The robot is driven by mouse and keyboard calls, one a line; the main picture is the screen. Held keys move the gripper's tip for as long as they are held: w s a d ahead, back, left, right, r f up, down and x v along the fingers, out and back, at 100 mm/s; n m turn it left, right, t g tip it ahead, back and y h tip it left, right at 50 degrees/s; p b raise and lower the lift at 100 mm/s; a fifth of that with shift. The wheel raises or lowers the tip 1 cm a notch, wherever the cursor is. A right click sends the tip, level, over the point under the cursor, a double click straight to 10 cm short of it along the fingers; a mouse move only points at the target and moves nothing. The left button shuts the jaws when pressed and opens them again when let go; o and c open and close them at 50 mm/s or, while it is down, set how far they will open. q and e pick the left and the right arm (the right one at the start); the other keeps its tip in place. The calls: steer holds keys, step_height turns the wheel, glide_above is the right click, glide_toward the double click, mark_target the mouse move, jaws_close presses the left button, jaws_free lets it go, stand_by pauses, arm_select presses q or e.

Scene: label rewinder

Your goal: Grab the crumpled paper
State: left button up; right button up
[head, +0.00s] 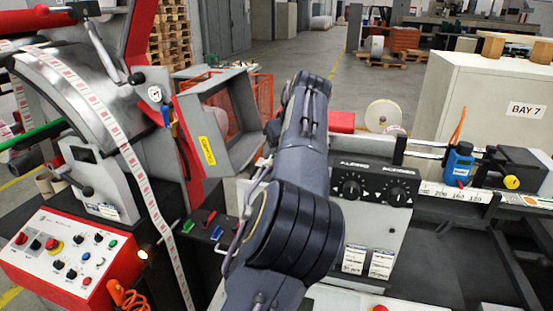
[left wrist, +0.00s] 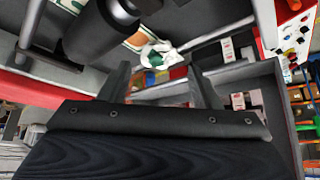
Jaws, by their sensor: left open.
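The crumpled paper (left wrist: 158,54) is a small white wad with a green patch. In the left wrist view it lies on a grey surface, just beyond and roughly between my fingertips. My left gripper (left wrist: 157,70) is open, its two dark fingers spread apart with nothing held between them. The paper looks apart from both fingers; the exact distance is unclear. In the head view my arm fills the middle and hides what is behind it; neither the paper nor a gripper can be made out there. My right gripper is not in view.
In the head view a red and grey machine with a label strip (head: 112,122) stands left, beside a grey open box frame (head: 246,116). In the wrist view a dark cylinder (left wrist: 92,30) is close at upper left.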

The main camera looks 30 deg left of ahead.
arm_select(q)
steer(key=shift+a+f, duration=0.3)
steer(key=shift+f, duration=0.1)
steer(key=x, duration=0.2)
steer(key=p+x, duration=0.1)
steer(key=shift+w+a+f, duration=0.15)
steer(key=shift+w+f, duration=0.15)
steer(key=shift+w, duration=0.1)
steer(key=shift+w+a+f+p, duration=0.1)
steer(key=shift+a+f+p, duration=0.2)
steer(key=shift+f, duration=0.2)
steer(key=c, duration=0.8)
steer(key=shift+o, duration=0.2)
